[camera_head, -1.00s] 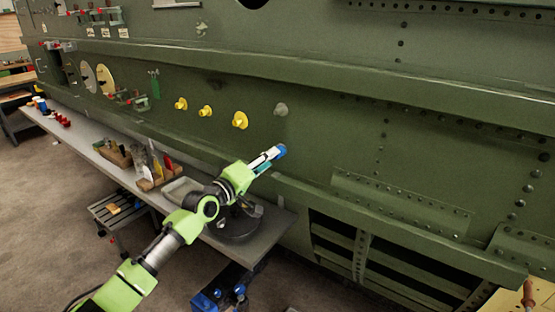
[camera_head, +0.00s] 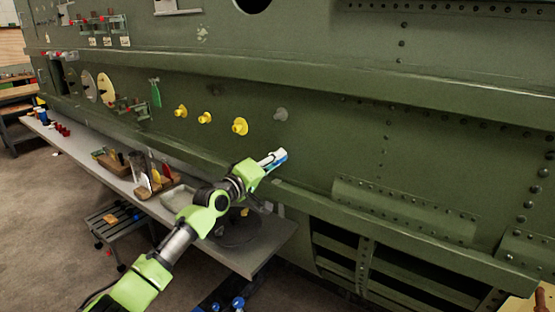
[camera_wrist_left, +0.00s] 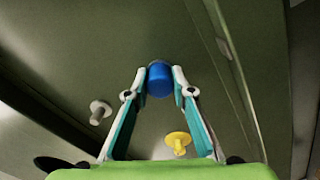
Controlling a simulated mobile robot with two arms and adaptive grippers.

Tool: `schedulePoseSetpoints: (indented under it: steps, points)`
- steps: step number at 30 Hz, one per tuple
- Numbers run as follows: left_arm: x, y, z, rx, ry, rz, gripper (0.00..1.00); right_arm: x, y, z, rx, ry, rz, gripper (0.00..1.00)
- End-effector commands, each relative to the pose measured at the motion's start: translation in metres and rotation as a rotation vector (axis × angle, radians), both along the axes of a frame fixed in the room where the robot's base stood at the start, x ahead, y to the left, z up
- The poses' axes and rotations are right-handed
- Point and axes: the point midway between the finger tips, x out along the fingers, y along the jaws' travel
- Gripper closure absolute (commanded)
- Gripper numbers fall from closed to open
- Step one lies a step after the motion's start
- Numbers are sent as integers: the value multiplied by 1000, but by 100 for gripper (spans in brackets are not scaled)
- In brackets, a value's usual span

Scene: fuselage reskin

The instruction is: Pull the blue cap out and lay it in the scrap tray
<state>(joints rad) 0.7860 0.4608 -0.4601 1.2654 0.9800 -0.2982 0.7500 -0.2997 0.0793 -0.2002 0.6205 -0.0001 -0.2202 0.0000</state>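The blue cap (camera_wrist_left: 160,80) is between the fingertips of my left gripper (camera_wrist_left: 160,84) in the left wrist view, with both fingers against its sides. A bit of the blue cap (camera_head: 283,156) shows there, mostly hidden by the fingers. I cannot tell whether the cap still sits in the panel. A shallow pale tray (camera_head: 179,199) lies on the bench behind my left arm; I cannot tell if it is the scrap tray. My right gripper is not in view.
Several yellow plugs (camera_head: 240,126) and a grey plug (camera_head: 281,114) stick out of the panel (camera_head: 330,130). A ledge (camera_head: 400,222) runs below. The grey bench (camera_head: 258,253) holds a tool block (camera_head: 150,185) and a dark round base (camera_head: 236,232).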

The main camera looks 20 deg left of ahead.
Motion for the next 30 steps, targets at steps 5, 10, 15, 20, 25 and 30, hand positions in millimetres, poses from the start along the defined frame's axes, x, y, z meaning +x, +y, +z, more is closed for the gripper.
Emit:
schedulePoseSetpoints:
  steps: [5, 10, 15, 20, 25, 30]
  points:
    - [-3, 1, 0, 1, 2, 1, 100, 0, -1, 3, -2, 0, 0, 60]
    - [-7, 3, 0, 1, 2, 1, 100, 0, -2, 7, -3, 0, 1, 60]
    - [-11, 5, 0, 1, 2, 1, 100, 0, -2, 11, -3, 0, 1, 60]
    - [-15, 6, 1, 0, 1, 0, 100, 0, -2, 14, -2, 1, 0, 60]
    - [-19, 7, 0, 0, 1, 0, 100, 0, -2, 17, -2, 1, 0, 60]
    - [-22, 8, 0, 0, 1, 0, 100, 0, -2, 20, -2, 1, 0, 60]
